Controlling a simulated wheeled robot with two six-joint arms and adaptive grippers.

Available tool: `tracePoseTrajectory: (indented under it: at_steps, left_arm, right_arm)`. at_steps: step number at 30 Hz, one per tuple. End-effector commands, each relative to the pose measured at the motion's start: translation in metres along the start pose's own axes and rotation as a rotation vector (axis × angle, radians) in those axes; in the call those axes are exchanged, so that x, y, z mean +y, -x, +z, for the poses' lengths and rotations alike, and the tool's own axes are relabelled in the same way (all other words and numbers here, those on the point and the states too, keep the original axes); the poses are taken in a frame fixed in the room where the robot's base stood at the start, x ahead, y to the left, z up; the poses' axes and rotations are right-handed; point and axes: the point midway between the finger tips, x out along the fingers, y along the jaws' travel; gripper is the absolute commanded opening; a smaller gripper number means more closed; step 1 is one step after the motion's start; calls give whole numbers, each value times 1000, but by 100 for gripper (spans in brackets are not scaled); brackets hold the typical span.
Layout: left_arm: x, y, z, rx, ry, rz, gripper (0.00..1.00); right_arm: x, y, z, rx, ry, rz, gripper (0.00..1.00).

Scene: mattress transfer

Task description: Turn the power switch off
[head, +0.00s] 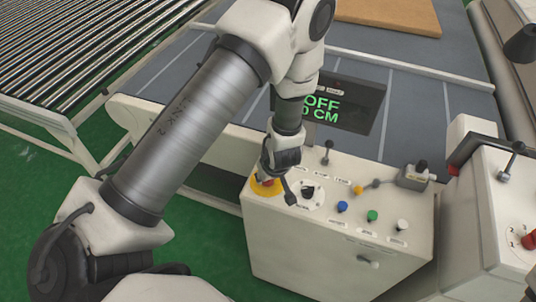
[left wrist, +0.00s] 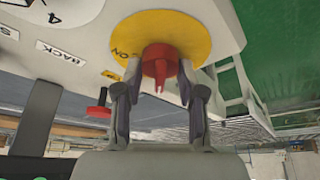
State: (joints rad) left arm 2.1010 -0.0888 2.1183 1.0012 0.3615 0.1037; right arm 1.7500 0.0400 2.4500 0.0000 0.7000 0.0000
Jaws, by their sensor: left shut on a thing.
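The power switch is a red knob (left wrist: 160,62) on a round yellow plate (left wrist: 190,32) in the left wrist view. The plate also shows at the left of the control box (head: 330,240) in the head view. The letters "ON" are on the plate's left side. My left gripper (left wrist: 160,72) has a finger on each side of the knob and is shut on it. In the head view my left gripper (head: 276,178) hides most of the knob. A dark display (head: 350,103) behind the box shows green "OFF" and "0 CM" text. My right gripper is not in view.
Right of the switch are a black dial (head: 307,192), a lever (head: 327,152), and blue (head: 342,206), green (head: 372,215) and white (head: 402,224) buttons. A second panel (head: 497,215) stands at the right. A roller conveyor (head: 80,50) lies at the upper left.

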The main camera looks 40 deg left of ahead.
Motion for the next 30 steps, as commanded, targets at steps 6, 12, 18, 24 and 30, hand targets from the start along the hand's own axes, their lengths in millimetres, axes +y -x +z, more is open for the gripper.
tracePoseTrajectory:
  at_steps: [6, 12, 18, 24, 30]
  left_arm:
    - [2, 0, -2, 7, 17, -3, 4]
    - [2, 0, -2, 7, 17, -2, 4]
    - [2, 0, -2, 6, 16, -3, 64]
    - [1, 0, -1, 4, 15, -4, 64]
    - [2, 13, -2, 4, 12, -3, 64]
  right_arm:
    - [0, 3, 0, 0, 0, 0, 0]
    - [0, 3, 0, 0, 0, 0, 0]
    - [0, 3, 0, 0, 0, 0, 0]
    - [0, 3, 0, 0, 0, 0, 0]
    - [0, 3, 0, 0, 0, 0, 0]
